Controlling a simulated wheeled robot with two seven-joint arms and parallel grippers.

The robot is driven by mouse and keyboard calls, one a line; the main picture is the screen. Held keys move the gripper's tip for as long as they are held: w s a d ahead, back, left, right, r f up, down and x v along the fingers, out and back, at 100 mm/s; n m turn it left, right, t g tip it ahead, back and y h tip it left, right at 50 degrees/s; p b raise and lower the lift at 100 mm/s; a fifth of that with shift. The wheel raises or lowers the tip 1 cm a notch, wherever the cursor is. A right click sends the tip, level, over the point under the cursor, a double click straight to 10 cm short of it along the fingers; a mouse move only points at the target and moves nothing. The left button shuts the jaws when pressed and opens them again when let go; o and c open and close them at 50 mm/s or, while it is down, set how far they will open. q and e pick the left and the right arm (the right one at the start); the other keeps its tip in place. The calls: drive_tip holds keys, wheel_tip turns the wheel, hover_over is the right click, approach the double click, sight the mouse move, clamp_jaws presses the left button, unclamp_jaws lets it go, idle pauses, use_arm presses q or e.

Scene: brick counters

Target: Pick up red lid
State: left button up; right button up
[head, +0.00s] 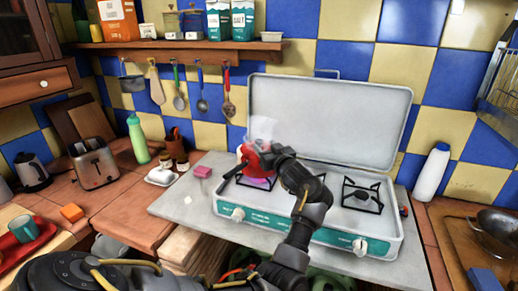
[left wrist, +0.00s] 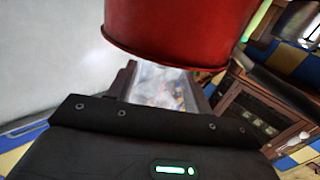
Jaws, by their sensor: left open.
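A red pot (head: 254,160) sits on the left burner of the camping stove, with pale steam rising above it. I cannot tell the red lid apart from the pot, because my gripper covers its right side. My left gripper (head: 271,152) is open at the pot's upper right side, its fingers close to the red surface. In the left wrist view a large red rounded surface with a rim (left wrist: 180,28) fills the top, close above the open fingers (left wrist: 158,88). Steam shows between the fingers, and contact cannot be told. My right gripper is not in view.
The stove's raised grey lid (head: 330,120) stands behind the burners. The right burner (head: 362,195) is empty. A pink block (head: 203,172) lies left of the stove, and a white bottle (head: 432,172) stands to the right. Utensils hang from the shelf (head: 180,47) behind.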

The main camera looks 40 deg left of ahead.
sight(261, 143)
use_arm(q)
drive_tip(key=shift+w+a+r+p, duration=0.2)
drive_tip(key=shift+a+p, duration=0.1)
drive_tip(key=shift+a, duration=0.15)
drive_tip(key=p+x, duration=0.1)
drive_tip(key=x, duration=0.2)
drive_tip(key=shift+a+f, duration=0.1)
drive_tip(key=shift+a, duration=0.3)
drive_tip(key=shift+w+a+f, duration=0.1)
drive_tip(key=shift+w+a, duration=0.1)
drive_tip(key=shift+a, duration=0.1)
drive_tip(key=shift+d, duration=0.1)
clamp_jaws()
